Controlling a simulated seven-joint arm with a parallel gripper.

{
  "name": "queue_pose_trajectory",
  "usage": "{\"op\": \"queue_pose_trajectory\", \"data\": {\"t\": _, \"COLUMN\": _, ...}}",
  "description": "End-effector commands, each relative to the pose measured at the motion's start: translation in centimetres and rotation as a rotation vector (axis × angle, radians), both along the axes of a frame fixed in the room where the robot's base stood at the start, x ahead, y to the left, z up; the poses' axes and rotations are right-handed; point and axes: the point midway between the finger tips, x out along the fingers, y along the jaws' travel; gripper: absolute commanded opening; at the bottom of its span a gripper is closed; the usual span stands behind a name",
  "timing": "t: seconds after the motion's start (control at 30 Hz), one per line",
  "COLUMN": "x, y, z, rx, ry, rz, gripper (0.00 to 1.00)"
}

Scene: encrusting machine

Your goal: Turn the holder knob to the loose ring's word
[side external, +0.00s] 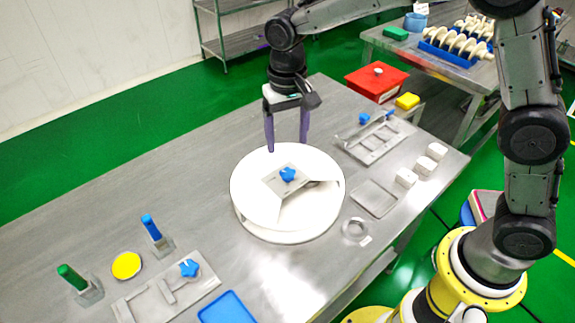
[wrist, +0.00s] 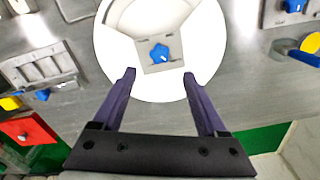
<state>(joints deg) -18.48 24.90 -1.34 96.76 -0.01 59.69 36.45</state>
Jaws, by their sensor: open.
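A blue star-shaped knob (side external: 288,174) sits on a grey plate (side external: 272,182) on the round white turntable; in the wrist view the knob (wrist: 159,52) has a small white mark, and printed words beside it are too small to read. Other blue knobs are on the front-left plate (side external: 189,268) and the back-right fixture (side external: 364,118); which is the holder knob I cannot tell. A loose metal ring (side external: 355,230) lies right of the turntable, with a small unreadable white label beside it. My gripper (side external: 287,146) is open and empty above the turntable's back edge; its fingertips (wrist: 159,74) are apart from the knob.
White blocks (side external: 405,177) and a shallow metal tray (side external: 374,198) stand right of the turntable (side external: 290,228). A red box (side external: 377,81) is at the back right. Upright green (side external: 72,277) and blue (side external: 151,227) handles, a yellow disc (side external: 126,265) and a blue tray (side external: 227,308) are at front left.

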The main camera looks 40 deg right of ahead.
Motion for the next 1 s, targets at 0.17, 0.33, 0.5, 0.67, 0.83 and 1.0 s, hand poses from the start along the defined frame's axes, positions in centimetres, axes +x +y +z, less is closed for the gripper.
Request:
{"op": "queue_pose_trajectory", "data": {"t": 0.17, "x": -0.1, "y": -0.1, "z": -3.7, "rx": -0.002, "ry": 0.006, "rz": -0.001, "gripper": 0.75}}
{"op": "queue_pose_trajectory", "data": {"t": 0.33, "x": -0.1, "y": -0.1, "z": -6.6, "rx": -0.002, "ry": 0.005, "rz": -0.001, "gripper": 0.75}}
{"op": "queue_pose_trajectory", "data": {"t": 0.5, "x": 0.0, "y": -0.1, "z": -8.3, "rx": -0.001, "ry": 0.001, "rz": -0.001, "gripper": 0.75}}
{"op": "queue_pose_trajectory", "data": {"t": 0.67, "x": 0.0, "y": -0.1, "z": -8.8, "rx": 0.000, "ry": -0.001, "rz": -0.001, "gripper": 0.75}}
{"op": "queue_pose_trajectory", "data": {"t": 0.83, "x": 0.0, "y": 0.0, "z": -8.9, "rx": 0.000, "ry": -0.001, "rz": -0.001, "gripper": 0.75}}
{"op": "queue_pose_trajectory", "data": {"t": 1.0, "x": 0.0, "y": 0.0, "z": -8.8, "rx": 0.000, "ry": -0.001, "rz": -0.001, "gripper": 0.57}}
